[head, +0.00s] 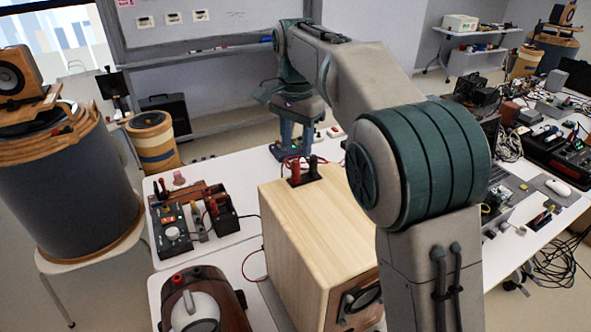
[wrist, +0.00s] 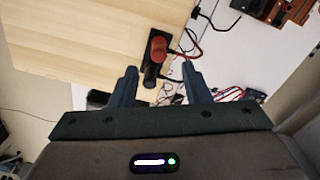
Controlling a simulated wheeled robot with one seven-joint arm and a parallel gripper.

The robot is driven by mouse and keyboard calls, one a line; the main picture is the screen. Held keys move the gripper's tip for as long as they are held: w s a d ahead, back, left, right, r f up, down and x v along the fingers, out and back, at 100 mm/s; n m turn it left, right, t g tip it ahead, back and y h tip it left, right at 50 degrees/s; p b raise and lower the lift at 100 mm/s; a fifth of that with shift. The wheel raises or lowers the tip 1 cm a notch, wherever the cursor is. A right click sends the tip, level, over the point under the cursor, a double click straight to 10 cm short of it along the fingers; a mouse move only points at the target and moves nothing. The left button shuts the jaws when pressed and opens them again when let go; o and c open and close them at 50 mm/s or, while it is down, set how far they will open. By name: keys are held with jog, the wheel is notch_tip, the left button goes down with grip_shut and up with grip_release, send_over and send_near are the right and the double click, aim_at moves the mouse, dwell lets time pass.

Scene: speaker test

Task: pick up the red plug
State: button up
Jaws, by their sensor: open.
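The red plug (head: 295,169) stands upright beside a black plug (head: 313,166) in a dark terminal plate on top of the light wooden speaker box (head: 290,207). In the wrist view the red plug (wrist: 158,46) shows just past the fingertips, with a red cable running off to the right. The black plug (wrist: 150,76) lies between the fingers in that view. My gripper (head: 291,150) points down behind the plugs in the head view. In the wrist view my gripper (wrist: 159,68) is open, with nothing held. How high the tips are above the box is hard to tell.
Left of the box stand a tester (head: 172,232) with knobs and plugs and a brown device (head: 203,305) with a white handle. A cluttered bench (head: 535,215) fills the right. The box's wooden top is mostly bare. Loose cables lie by the plugs.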

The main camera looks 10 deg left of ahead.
aim_at(296, 161)
jog(key=shift+s+f+p, duration=0.1)
jog(key=shift+f+p, duration=0.45)
jog(key=shift+f, duration=2.7)
grip_shut()
